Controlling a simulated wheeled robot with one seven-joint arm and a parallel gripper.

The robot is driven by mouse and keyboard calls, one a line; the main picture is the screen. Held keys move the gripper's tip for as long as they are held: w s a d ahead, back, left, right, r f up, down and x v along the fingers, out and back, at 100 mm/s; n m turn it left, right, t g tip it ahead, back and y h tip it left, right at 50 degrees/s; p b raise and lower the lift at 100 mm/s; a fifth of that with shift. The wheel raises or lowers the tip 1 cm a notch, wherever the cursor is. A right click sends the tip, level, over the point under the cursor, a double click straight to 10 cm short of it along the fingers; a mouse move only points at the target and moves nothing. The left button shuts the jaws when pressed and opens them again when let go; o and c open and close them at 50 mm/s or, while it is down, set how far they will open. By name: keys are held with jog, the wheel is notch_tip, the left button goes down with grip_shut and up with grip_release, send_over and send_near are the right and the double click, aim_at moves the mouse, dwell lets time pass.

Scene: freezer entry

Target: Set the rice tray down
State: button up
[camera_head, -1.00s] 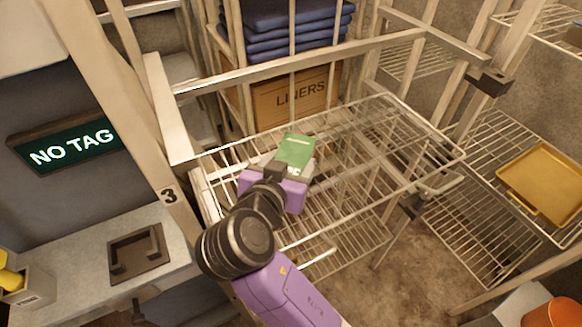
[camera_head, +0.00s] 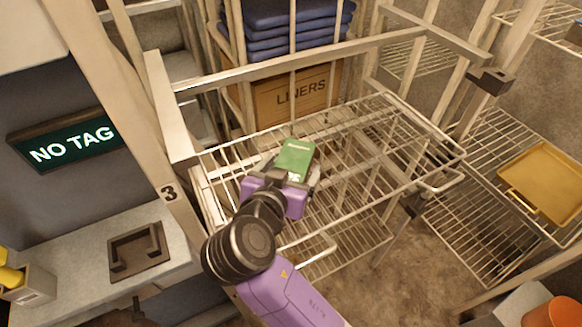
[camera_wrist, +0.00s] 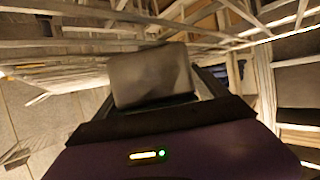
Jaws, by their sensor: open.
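The rice tray, a small pack with a green top (camera_head: 296,158), is over the upper wire shelf (camera_head: 345,128) near its left side. My gripper (camera_head: 297,170) is open, with its jaws at the tray's near end. In the wrist view a plain grey face, likely the tray (camera_wrist: 152,77), stands just in front of the gripper. I cannot tell whether the tray rests on the wires or whether the jaws still touch it.
A LINERS box (camera_head: 293,98) and folded blue cloths (camera_head: 290,28) stand behind the shelf. A post marked 3 (camera_head: 168,193) and a counter (camera_head: 90,260) are at left. A yellow tray (camera_head: 545,178) lies on a rack at right.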

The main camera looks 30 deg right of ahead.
jog(key=v, duration=1.2)
jog(key=shift+b, duration=0.35)
